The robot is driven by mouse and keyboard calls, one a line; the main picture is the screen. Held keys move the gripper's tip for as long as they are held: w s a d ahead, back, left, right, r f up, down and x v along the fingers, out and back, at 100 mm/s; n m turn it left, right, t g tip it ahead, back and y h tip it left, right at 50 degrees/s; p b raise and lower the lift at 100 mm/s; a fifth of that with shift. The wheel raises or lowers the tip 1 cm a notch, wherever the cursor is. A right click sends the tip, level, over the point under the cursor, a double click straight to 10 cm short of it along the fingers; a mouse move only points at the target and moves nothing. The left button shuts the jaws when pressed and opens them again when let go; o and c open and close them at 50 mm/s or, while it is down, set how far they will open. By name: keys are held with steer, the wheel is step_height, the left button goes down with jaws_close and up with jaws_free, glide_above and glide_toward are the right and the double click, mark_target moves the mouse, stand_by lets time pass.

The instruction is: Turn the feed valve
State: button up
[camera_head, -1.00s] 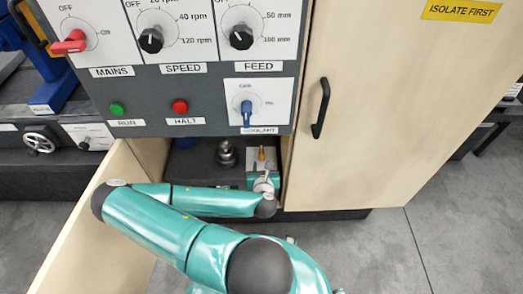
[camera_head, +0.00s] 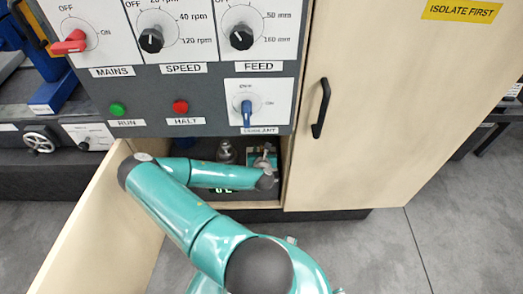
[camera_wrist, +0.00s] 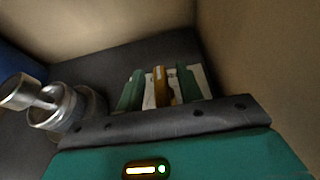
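An orange-brown upright handle (camera_wrist: 161,88) stands on a pale plate (camera_wrist: 149,97) inside the open cabinet. No label shows on it, so I cannot tell for sure that it is the feed valve. My gripper (camera_wrist: 160,74) is open, with one teal finger on each side of the handle and a narrow gap to each. In the head view my gripper (camera_head: 264,157) is inside the cabinet below the panel and hides the handle. The panel's black knob labelled FEED (camera_head: 241,38) is above, away from my gripper.
A metal fitting (camera_wrist: 66,107) stands left of my gripper. The cabinet wall (camera_wrist: 245,60) rises close on the right. The open door (camera_head: 95,225) is left of my arm. The panel (camera_head: 215,115) with the blue coolant knob (camera_head: 246,113) overhangs the opening.

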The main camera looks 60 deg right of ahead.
steer(key=shift+c, duration=0.5)
jaws_close()
steer(key=shift+w, duration=0.1)
steer(key=m+g+h, duration=0.1)
steer(key=m+g, duration=0.4)
steer(key=g, duration=0.1)
steer(key=shift+w, duration=0.1)
steer(key=m+g+y, duration=0.1)
steer(key=m+g, duration=0.5)
steer(key=g, duration=0.1)
steer(key=shift+m+y, duration=0.4)
steer(key=shift+g, duration=0.3)
